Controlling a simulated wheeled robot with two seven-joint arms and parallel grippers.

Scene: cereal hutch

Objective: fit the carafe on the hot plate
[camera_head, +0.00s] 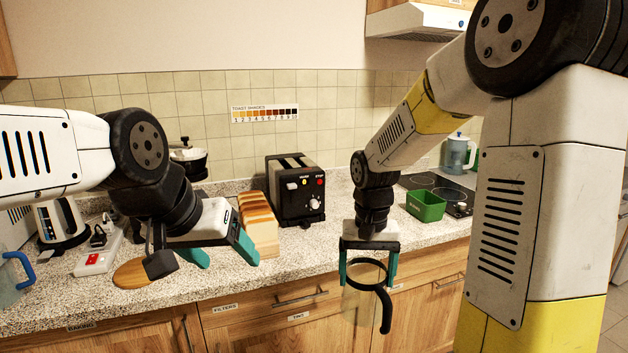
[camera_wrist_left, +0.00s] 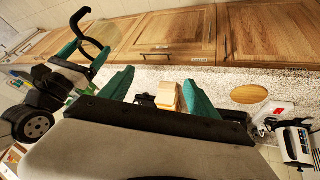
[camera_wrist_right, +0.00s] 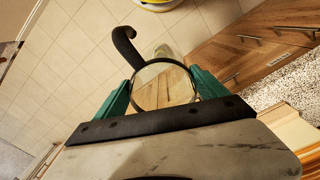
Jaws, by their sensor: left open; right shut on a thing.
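My right gripper (camera_head: 367,278) is shut on the carafe (camera_head: 360,306), a clear glass vessel with a dark rim and a black curved handle. The carafe hangs below the fingers in front of the counter's edge. In the right wrist view the carafe (camera_wrist_right: 164,88) sits between the teal fingers, with its handle to the left. My left gripper (camera_head: 221,256) is open and empty above the counter, left of the bread. I cannot make out the hot plate for certain; my left arm hides part of the counter's back left.
A black toaster (camera_head: 297,192) stands behind the sliced bread (camera_head: 259,222). A round wooden board (camera_head: 131,273), a power strip (camera_head: 97,258) and a white-and-black appliance (camera_head: 62,224) are at left. A green bin (camera_head: 426,206) stands beside the black cooktop (camera_head: 448,190) at right.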

